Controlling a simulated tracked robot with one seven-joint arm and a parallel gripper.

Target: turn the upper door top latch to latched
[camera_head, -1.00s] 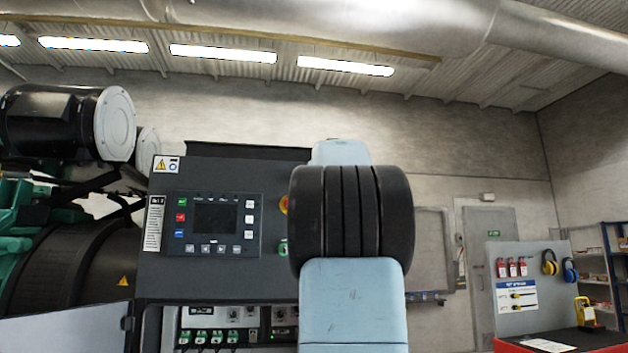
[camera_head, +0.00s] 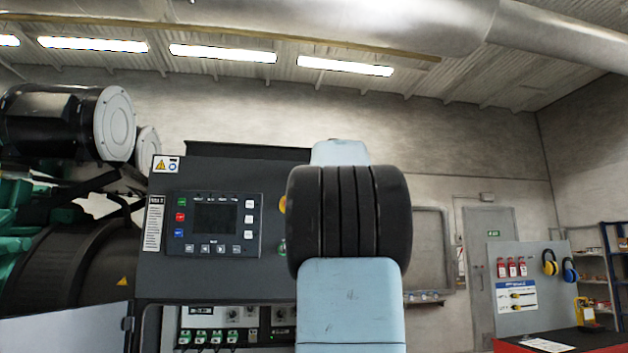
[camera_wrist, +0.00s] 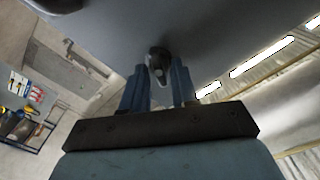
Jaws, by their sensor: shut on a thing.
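In the wrist view my gripper (camera_wrist: 161,84) has its two blue-grey fingers on either side of a small dark latch (camera_wrist: 158,62) with a light spot on it. The fingers are shut on this latch, which sits on a smooth grey panel (camera_wrist: 215,30). The latch's exact angle is hard to read at this size. In the head view my arm covers the right side of the control cabinet (camera_head: 225,275), and neither the gripper nor the latch shows there.
The cabinet's control panel (camera_head: 213,224) with a screen and buttons faces me. A light door panel (camera_head: 60,332) stands at lower left. A tool board (camera_head: 535,280) and a red bench (camera_head: 560,342) are at the far right.

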